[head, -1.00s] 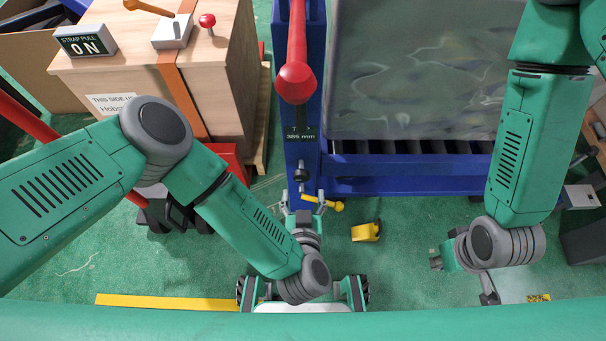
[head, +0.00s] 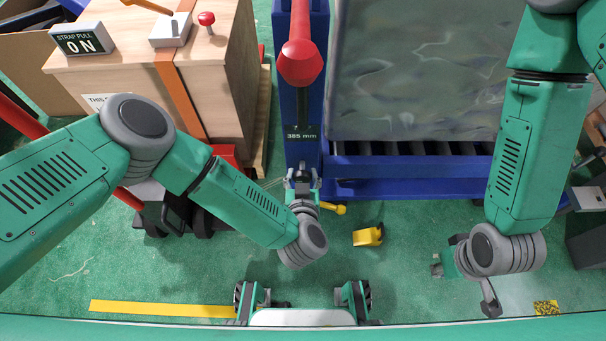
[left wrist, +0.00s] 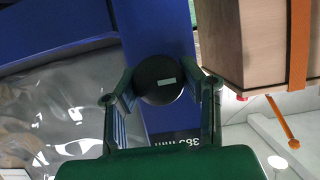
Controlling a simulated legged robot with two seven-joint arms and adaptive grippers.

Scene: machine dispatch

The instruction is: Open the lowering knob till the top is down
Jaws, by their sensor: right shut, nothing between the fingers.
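The lowering knob (left wrist: 158,80) is black and round with a pale mark, at the foot of the blue column (head: 290,110). In the left wrist view it sits between the two fingers of my left gripper (left wrist: 160,90). In the head view my left gripper (head: 302,180) is at the column's near face and mostly covers the knob. I cannot tell whether the fingers touch it. A display (head: 302,132) above reads 385 mm. The raised top bears a grey wrapped load (head: 420,70) above dark rollers. My right gripper (head: 437,268) is shut and empty over the floor at right.
A red-ended handle (head: 300,62) rises over the column. A yellow lever (head: 333,208) and a yellow piece (head: 368,235) are near the column's foot. A wooden crate (head: 110,75) with an orange strap stands left. The green floor in front is mostly clear.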

